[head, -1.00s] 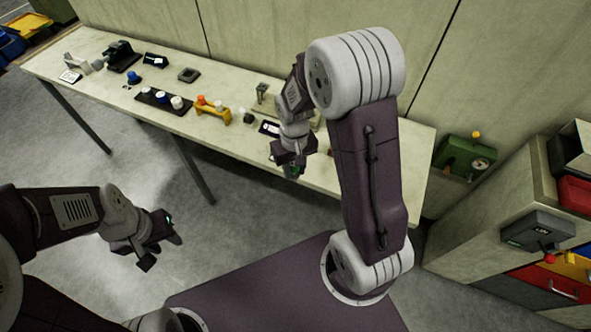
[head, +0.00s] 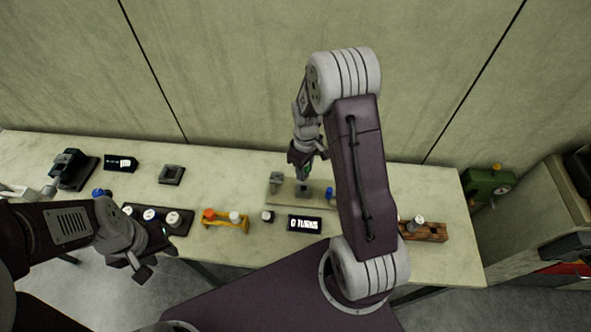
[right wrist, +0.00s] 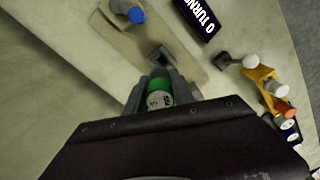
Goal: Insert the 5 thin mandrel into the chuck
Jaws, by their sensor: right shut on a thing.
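My right gripper (head: 304,160) is shut on a green-topped mandrel, whose green and white end (right wrist: 160,95) shows between the fingers in the right wrist view. Its number cannot be read clearly, and its lower part is hidden. The chuck looks to be the grey block (right wrist: 162,57) on a beige plate (right wrist: 130,45), just beyond the fingers in the right wrist view. In the head view this grey block (head: 302,188) is just below the gripper; contact with the mandrel cannot be told. My left gripper (head: 148,258) is apart from the bench items, its fingers spread and empty.
A blue knob (head: 329,193) stands on the plate right of the chuck. A "0 TURNS" display (head: 305,224) is in front. A yellow rack (head: 226,221), a dark rack (head: 180,222) and a wooden block (head: 432,233) stand along the bench (head: 245,175). The wall is close behind.

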